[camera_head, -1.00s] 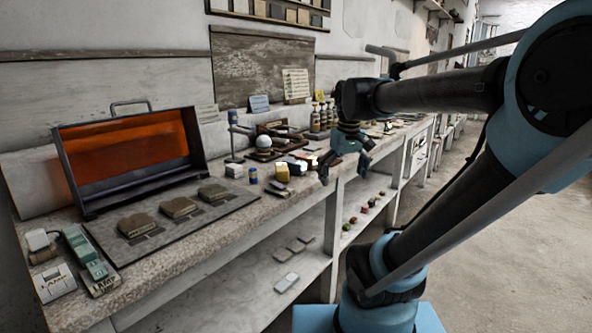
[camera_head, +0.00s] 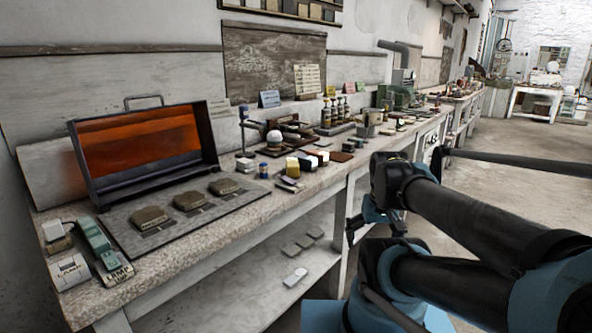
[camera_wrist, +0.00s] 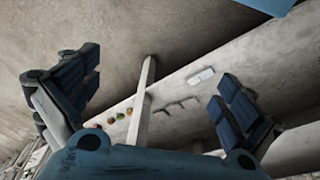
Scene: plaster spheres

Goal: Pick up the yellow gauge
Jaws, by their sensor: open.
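A small yellow block (camera_head: 292,166), which looks like the yellow gauge, stands on the bench top (camera_head: 252,222) near its front edge in the head view. Small dark and white blocks are beside it. My gripper (camera_head: 376,228) is open and empty, in front of the bench and below its top, to the right of the yellow block. In the wrist view my gripper's two fingers (camera_wrist: 155,100) are spread wide with nothing between them. The yellow block cannot be made out in the wrist view.
A lamp box with an orange panel (camera_head: 140,143) and a dark plate with stone pieces (camera_head: 130,240) stand left on the bench. Bottles (camera_head: 335,111) stand behind. The lower shelf holds a white piece (camera_wrist: 201,76) and small coloured things (camera_wrist: 121,116). The floor at right is open.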

